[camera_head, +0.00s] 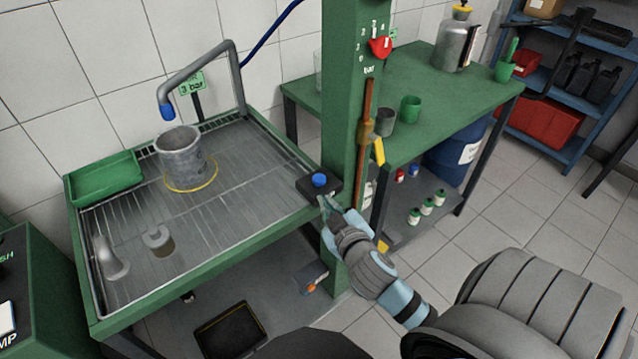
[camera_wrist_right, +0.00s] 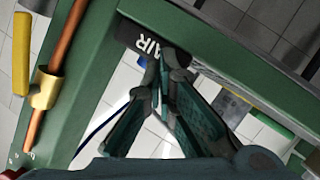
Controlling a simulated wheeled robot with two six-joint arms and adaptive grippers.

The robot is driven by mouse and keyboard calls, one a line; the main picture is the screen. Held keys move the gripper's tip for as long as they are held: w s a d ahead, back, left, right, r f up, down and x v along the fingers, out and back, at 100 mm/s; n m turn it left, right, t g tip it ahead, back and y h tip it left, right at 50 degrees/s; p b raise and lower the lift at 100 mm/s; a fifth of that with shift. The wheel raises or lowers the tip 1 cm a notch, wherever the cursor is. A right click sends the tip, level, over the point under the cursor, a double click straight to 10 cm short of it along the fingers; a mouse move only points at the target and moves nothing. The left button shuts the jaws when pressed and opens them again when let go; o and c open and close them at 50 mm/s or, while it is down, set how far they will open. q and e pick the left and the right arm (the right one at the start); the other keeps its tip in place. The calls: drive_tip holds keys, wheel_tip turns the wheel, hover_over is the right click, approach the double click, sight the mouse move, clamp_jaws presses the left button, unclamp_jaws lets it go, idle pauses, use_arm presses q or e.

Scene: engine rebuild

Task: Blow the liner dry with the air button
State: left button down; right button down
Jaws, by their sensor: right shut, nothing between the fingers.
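The liner (camera_head: 180,154) is a grey, open-topped cylinder standing upright on the grated tray table, at the yellow ring (camera_head: 191,188). The bent air pipe with a blue nozzle (camera_head: 167,111) hangs above its left side. The blue air button (camera_head: 319,180) sits on a black box (camera_head: 305,189) at the table's right corner, beside the green post. My right gripper (camera_head: 327,205) is shut and empty just in front of the box; I cannot tell whether it touches. In the right wrist view, the box's "AIR" label (camera_wrist_right: 147,46) shows close to the fingertips (camera_wrist_right: 168,60). My left gripper is not in view.
A green bench (camera_head: 430,85) with cups stands behind; open floor lies right.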

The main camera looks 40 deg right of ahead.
drive_tip(key=w+a+r+n+t+y, duration=0.35)
drive_tip(key=r+n, duration=0.25)
drive_tip(key=r, duration=0.4)
drive_tip(key=w+a+r+n+t+y, duration=0.3)
drive_tip(key=r+n+t+y, duration=0.2)
drive_tip(key=r, duration=0.5)
drive_tip(key=a+f+n+g+y, duration=0.1)
drive_tip(key=a+n+g+y, duration=0.8)
drive_tip(key=n, duration=0.8)
drive_tip(key=d+f+m+g+h, duration=0.1)
drive_tip(key=d+f+g+h, duration=0.1)
drive_tip(key=d+h, duration=0.4)
drive_tip(key=w+d+f+m+g+h, duration=0.1)
drive_tip(key=d+h, duration=0.4)
drive_tip(key=d, duration=0.8)
wheel_tip(320, 180, down, 2)
drive_tip(key=shift+d+g+h+b, duration=0.3)
drive_tip(key=shift+g+h+b, duration=0.05)
drive_tip(key=shift+g, duration=0.1)
drive_tip(key=shift+f, duration=0.1)
